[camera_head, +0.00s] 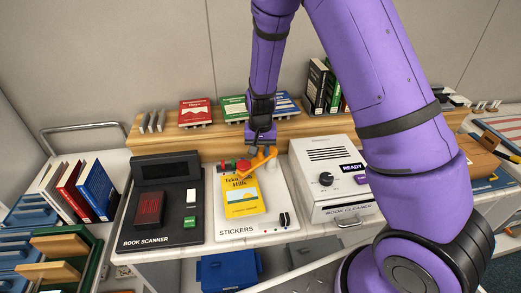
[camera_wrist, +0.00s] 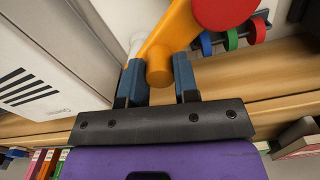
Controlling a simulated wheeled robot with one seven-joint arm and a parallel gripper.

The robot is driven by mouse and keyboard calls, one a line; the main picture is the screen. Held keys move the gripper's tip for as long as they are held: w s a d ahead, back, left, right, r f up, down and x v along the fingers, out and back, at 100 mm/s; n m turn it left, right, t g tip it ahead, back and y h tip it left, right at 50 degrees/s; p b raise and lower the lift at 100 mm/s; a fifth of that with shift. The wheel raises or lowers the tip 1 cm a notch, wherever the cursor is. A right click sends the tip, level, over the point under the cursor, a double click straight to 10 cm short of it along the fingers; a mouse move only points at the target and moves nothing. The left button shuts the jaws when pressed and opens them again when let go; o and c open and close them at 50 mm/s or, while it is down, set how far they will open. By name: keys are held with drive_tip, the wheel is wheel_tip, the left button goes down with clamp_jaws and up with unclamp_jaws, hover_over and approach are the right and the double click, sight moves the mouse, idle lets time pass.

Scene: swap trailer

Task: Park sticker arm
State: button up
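The sticker station (camera_head: 282,228) is a white panel labelled STICKERS on the white counter. A yellow book (camera_head: 240,194) lies on it. The orange sticker arm (camera_head: 262,158) with a red end (camera_head: 243,166) reaches over the top of the book. My gripper (camera_head: 262,146) is at the orange arm's right end. In the wrist view, the two blue finger pads of my gripper (camera_wrist: 159,82) stand either side of the orange arm's round knob (camera_wrist: 159,67). Small gaps seem to show beside the knob, so I cannot tell whether the pads touch it.
The black book scanner (camera_head: 160,215) stands left of the station and the white book cleaner (camera_head: 335,180) stands close on its right. A wooden shelf (camera_head: 200,143) with books runs behind. Coloured sticker rolls (camera_wrist: 230,41) show in the wrist view. A blue bin (camera_head: 230,270) is below.

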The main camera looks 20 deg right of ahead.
clamp_jaws()
drive_tip(key=shift+s+d+n, duration=0.5)
drive_tip(key=shift+d+n, duration=0.1)
drive_tip(key=shift+n, duration=1.25)
drive_tip(key=shift+s+d+n, duration=0.45)
drive_tip(key=shift+d+n, duration=0.2)
drive_tip(key=shift+n, duration=1.15)
drive_tip(key=shift+s+d+n, duration=0.5)
drive_tip(key=shift+d+n, duration=0.1)
drive_tip(key=shift+n, duration=1.25)
drive_tip(key=o, duration=0.7)
unclamp_jaws()
drive_tip(key=shift+r, duration=0.1)
